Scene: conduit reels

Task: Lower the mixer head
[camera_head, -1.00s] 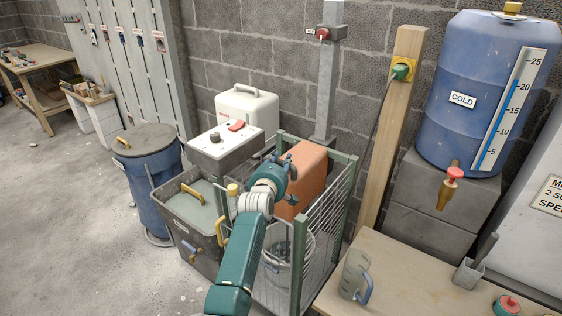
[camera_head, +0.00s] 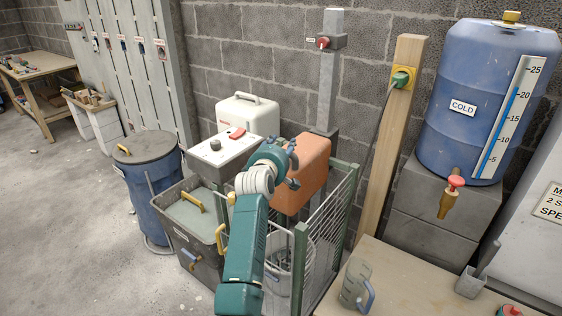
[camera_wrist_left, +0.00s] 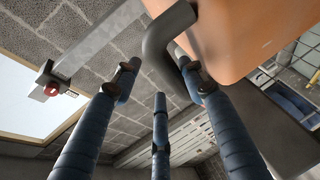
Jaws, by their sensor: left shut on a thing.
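The orange mixer head (camera_head: 308,172) stands tilted above the mesh cage, beside the grey control box. A bucket (camera_head: 298,258) is in the cage below it, partly hidden by my arm. My left gripper (camera_head: 291,163) is at the head's near left side. In the left wrist view its blue fingers (camera_wrist_left: 160,85) are around a dark grey bent handle (camera_wrist_left: 158,45) beside the orange housing (camera_wrist_left: 235,35), and are shut on it. The head's underside is hidden in the head view. My right gripper is not in view.
The green-framed cage (camera_head: 300,270) surrounds the bucket. A grey bin (camera_head: 190,250) and control box (camera_head: 222,160) stand to its left. A wooden table (camera_head: 400,280) with a jug (camera_head: 355,285) is at the right front. Open floor is at left.

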